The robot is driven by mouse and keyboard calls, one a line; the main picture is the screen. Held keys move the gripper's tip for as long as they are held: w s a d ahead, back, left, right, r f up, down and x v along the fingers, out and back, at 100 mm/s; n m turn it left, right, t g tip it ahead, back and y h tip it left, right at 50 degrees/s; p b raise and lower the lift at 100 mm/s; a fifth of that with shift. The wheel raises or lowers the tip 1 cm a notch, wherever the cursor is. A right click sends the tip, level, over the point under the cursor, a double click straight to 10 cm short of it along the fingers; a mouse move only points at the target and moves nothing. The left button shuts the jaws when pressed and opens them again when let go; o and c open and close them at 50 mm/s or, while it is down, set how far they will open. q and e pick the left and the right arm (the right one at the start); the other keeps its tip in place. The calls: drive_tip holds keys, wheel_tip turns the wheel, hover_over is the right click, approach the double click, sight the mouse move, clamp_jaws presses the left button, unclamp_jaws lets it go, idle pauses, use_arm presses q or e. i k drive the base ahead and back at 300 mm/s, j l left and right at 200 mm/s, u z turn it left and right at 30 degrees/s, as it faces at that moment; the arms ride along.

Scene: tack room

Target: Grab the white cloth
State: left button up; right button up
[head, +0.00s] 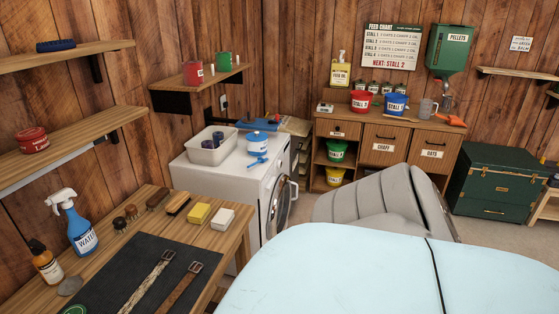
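A small white block-shaped item (223,219), which looks like the folded white cloth, lies near the far right corner of the wooden workbench (229,242). A yellow sponge-like block (198,213) lies just left of it. The white item is fully visible with nothing on top of it. Neither of my grippers shows in the head view, so I cannot see their state.
Brushes (155,198), a dark mat (120,285) with two straps, a blue spray bottle (80,228) and an amber bottle (45,262) share the workbench. A white washing machine (225,178) with a grey tub (212,150) stands behind. Wall shelves (60,143) overhang the left.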

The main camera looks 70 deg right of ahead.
sight(225, 218)
drive_tip(key=z, duration=1.85)
drive_tip(key=l+u, duration=0.1)
drive_tip(key=u, duration=0.3)
drive_tip(key=i+l+u, duration=0.1)
drive_tip(key=u, duration=0.25)
drive_tip(key=l+u, duration=0.2)
drive_tip(key=u, duration=0.2)
drive_tip(key=l+u, duration=0.5)
drive_tip(key=l, duration=0.55)
